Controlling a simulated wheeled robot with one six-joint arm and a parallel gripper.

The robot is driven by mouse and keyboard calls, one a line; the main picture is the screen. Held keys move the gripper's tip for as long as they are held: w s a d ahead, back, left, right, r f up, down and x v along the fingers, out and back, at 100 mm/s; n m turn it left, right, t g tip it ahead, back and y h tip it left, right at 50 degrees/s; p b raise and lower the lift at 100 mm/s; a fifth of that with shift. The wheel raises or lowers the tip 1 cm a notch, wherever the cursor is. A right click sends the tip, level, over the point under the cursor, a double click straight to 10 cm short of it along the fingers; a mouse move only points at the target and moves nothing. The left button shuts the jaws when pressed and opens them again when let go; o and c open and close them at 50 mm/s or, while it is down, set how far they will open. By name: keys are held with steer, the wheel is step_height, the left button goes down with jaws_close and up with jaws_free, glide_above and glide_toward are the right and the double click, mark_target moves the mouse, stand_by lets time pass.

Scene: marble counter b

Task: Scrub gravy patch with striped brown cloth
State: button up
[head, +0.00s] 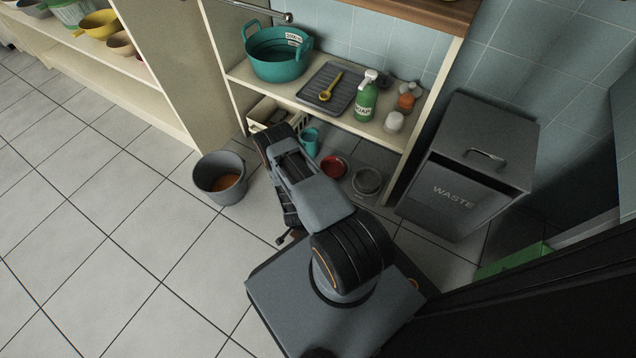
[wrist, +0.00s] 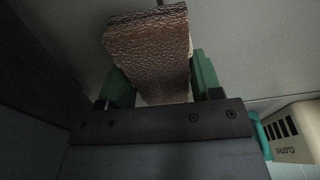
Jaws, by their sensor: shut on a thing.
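In the wrist view my gripper (wrist: 162,82) is shut on a folded brown cloth (wrist: 150,45), which sits between its two green fingers. The cloth has a rough, finely ridged surface and a paler underside edge. Its stripes are hard to make out in the dim light. In the head view my arm reaches toward the low shelf, and the gripper and cloth are hidden behind it. No gravy patch can be made out in either view.
A cream bin marked CLOTHS (wrist: 292,135) stands right of my gripper. A grey bucket (head: 219,180) with orange-brown contents stands on the floor, left of my arm. A red bowl (head: 334,167) and a grey bowl (head: 367,181) lie to the right, near the waste bin (head: 465,170). Floor at left is clear.

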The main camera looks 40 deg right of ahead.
steer(key=shift+s+r+p, duration=0.1)
steer(key=shift+r+p, duration=1.9)
steer(key=shift+r, duration=0.85)
steer(key=shift+f, duration=0.1)
step_height(320, 180, down, 8)
steer(key=b, duration=0.6)
steer(key=shift+d, duration=0.1)
